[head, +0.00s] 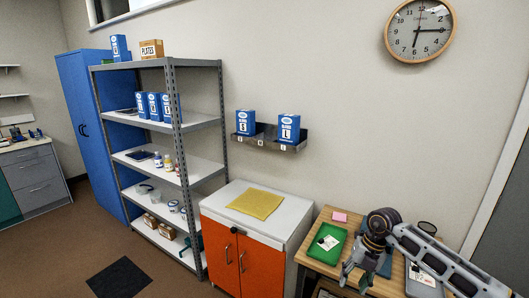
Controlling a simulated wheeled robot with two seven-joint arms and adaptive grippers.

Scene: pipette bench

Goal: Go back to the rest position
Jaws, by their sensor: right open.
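My right gripper (355,280) hangs at the lower right, its arm coming in from the right edge. It points down over the front part of the wooden table (312,258), just in front of the green tray (316,250). It is open, and I see nothing between its fingers. Whether it touches the table cannot be told. My arm hides part of the table. My left gripper is not in view.
An orange cabinet (236,262) with a yellow cloth (255,203) on top stands left of the table. Further left are a grey metal shelf (145,64) with boxes and bottles, and a blue cabinet (85,100). A wall rack (262,139) holds two blue boxes. A dark mat (119,278) lies on open floor.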

